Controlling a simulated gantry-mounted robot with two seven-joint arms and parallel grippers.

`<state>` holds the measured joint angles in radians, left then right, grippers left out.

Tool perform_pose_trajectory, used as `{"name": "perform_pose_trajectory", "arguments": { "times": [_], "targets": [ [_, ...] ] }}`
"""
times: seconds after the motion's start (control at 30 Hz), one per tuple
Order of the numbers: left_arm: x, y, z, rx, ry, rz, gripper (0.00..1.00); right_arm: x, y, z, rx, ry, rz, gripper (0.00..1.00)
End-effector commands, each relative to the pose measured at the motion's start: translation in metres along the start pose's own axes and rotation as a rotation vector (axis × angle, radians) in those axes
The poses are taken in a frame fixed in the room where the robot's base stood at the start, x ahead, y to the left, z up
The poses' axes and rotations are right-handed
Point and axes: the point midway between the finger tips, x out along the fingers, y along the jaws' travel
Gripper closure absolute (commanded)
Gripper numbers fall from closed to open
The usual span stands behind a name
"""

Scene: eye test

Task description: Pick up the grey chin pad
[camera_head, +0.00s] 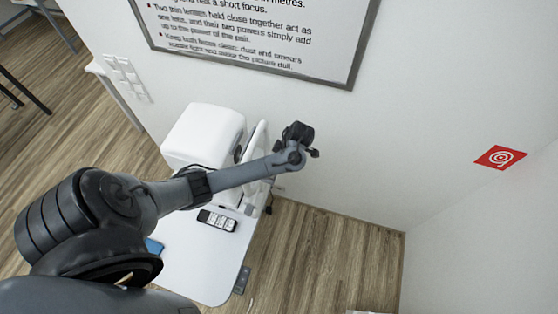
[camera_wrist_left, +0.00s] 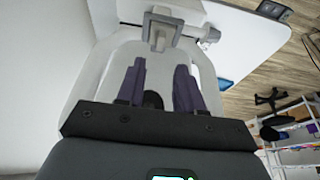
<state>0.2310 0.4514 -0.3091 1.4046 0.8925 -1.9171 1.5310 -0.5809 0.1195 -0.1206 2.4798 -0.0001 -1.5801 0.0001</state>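A grey piece that looks like the chin pad (camera_wrist_left: 163,18) sits on the white frame (camera_wrist_left: 108,62) of the eye-test device, just beyond my left fingertips in the left wrist view. My left gripper (camera_wrist_left: 159,70) has two purple fingers spread apart, with a gap between them and nothing visibly held. In the head view, my left arm reaches across the white device (camera_head: 205,135), and its dark wrist end (camera_head: 298,133) is just right of the upright frame (camera_head: 257,143). The chin pad cannot be made out there, and the fingers are hidden. My right gripper is not in view.
The device stands on a white table (camera_head: 200,270) against the wall. A dark remote (camera_head: 217,220) and a blue item (camera_head: 153,246) lie on it. A framed poster (camera_head: 255,35) and a red target sign (camera_head: 500,157) hang on walls. Bare floor (camera_head: 330,250) lies right of the table.

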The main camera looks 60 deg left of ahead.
Motion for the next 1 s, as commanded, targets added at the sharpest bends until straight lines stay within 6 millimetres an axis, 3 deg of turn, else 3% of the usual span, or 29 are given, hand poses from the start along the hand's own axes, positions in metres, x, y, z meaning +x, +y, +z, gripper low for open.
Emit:
{"name": "perform_pose_trajectory", "arguments": {
  "times": [0.6, 1.0],
  "targets": [
    [0.073, -0.002, 0.001, 0.002, 0.0, -0.003, 0.64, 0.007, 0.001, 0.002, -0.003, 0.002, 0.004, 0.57],
    [0.096, -0.001, 0.001, 0.004, 0.0, -0.001, 0.64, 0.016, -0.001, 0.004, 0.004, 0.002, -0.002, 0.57]
  ]
}}
